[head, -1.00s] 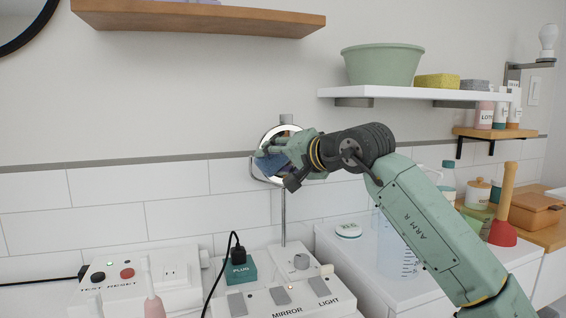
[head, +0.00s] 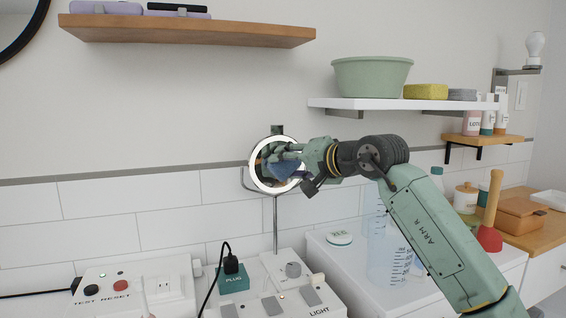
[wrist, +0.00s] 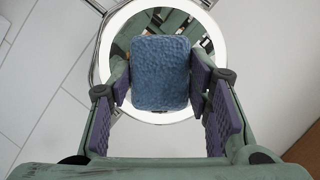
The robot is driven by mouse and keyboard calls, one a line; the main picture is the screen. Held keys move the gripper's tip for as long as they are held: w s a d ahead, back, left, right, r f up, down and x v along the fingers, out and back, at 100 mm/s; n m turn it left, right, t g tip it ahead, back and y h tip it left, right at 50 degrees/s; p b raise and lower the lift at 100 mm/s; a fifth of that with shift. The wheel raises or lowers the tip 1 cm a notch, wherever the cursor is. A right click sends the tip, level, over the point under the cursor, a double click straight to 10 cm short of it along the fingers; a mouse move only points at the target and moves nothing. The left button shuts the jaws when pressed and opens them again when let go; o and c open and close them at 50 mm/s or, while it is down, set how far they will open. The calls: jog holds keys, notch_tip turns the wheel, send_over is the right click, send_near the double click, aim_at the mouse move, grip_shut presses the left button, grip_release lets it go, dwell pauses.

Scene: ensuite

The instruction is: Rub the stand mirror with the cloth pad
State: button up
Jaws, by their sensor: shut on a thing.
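The stand mirror (head: 255,172) is a round mirror with a bright white ring, held upright on a thin metal stem in front of the tiled wall. Its ring (wrist: 112,32) also shows in the wrist view, with my gripper reflected in the glass. The cloth pad (wrist: 160,73) is blue and textured, and sits between my two fingers. My gripper (head: 280,163) is shut on the pad, in front of the mirror's face. The pad covers the middle and lower part of the glass in the wrist view. I cannot tell whether it touches the glass.
Below the mirror stand a white switch panel (head: 283,300), a teal plug box (head: 233,282) and a socket box (head: 130,283) with a black cable. A measuring jug (head: 388,262) stands near my arm. A wooden shelf (head: 190,30) and a white shelf (head: 400,103) are above.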

aim_at(301, 164)
jog(key=shift+w+d+r+p, duration=0.1)
jog(key=shift+w+d+p, duration=0.2)
jog(key=shift+d, duration=0.45)
jog(key=shift+w+d+p, duration=0.15)
jog(key=shift+d+p, duration=0.15)
jog(key=shift+d, duration=0.4)
jog(key=shift+w+d, duration=0.1)
jog(key=shift+s+a+f+b, duration=0.15)
jog(key=shift+a+b, duration=0.2)
jog(key=shift+a, duration=0.2)
jog(key=shift+s+a+f+b, duration=0.1)
jog(key=shift+s+a+b, duration=0.05)
jog(key=shift+a+b, duration=0.3)
jog(key=shift+s+a+r, duration=0.1)
jog(key=shift+s+a, duration=0.05)
jog(key=shift+a, duration=0.4)
jog(key=shift+s+a+r, duration=0.1)
jog(key=shift+s+a, duration=0.05)
jog(key=shift+a, duration=0.35)
jog(key=shift+s+a+b, duration=0.25)
jog(key=shift+a+b, duration=0.15)
jog(key=shift+a, duration=0.3)
jog(key=shift+s+a+b, duration=0.2)
jog(key=shift+a+b, duration=0.25)
jog(key=shift+a, duration=0.25)
jog(key=shift+s+a+b, duration=0.25)
jog(key=shift+a+b, duration=0.15)
jog(key=shift+a, duration=0.3)
